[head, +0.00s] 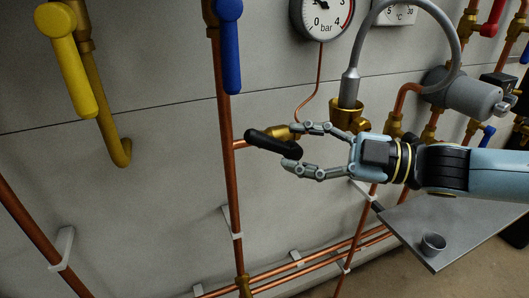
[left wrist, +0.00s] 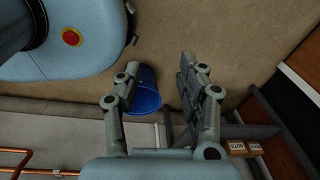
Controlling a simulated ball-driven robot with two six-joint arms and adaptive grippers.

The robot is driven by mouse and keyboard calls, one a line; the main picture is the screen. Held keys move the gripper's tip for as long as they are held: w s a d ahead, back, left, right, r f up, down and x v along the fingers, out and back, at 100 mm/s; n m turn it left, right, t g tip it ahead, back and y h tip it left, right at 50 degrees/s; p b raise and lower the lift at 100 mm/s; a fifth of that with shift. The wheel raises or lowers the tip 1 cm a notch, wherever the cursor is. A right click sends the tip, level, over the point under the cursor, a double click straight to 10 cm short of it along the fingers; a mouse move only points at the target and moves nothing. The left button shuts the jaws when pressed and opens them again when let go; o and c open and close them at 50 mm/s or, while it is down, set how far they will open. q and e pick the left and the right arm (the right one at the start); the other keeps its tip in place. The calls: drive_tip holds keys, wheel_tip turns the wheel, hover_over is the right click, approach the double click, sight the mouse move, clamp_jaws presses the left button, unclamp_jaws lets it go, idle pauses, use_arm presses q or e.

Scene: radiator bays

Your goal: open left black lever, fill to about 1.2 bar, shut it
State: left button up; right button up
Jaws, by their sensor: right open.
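The black lever (head: 272,142) sits on a brass valve (head: 284,132) on a short branch off the vertical copper pipe. It slants slightly down to the right. My right gripper (head: 300,146) comes in from the right, open, one finger above and one below the lever's right end; contact cannot be told. The round bar gauge (head: 322,18) is cut off at the top, and its reading is unclear. My left gripper (left wrist: 156,74) shows only in the left wrist view, with its fingers apart and nothing between them at close range.
A blue lever (head: 229,45) and a yellow lever (head: 68,62) hang to the left. A grey hose (head: 352,75) rises from a brass fitting. A metal shelf (head: 455,235) holds a small cup (head: 433,244). A blue bucket (left wrist: 144,92) stands on the floor.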

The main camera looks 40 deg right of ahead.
sight(277, 144)
drive_tip(key=b+x, duration=0.2)
drive_tip(key=b, duration=0.1)
drive_tip(key=b+x, duration=0.3)
drive_tip(key=b, duration=0.1)
drive_tip(key=shift+w+f, duration=0.1)
drive_tip(key=shift+f, duration=0.15)
drive_tip(key=shift+w+a+r+b, duration=0.15)
drive_tip(key=shift+a+b, duration=0.05)
drive_tip(key=shift+b, duration=0.25)
drive_tip(key=shift+r, duration=0.1)
clamp_jaws()
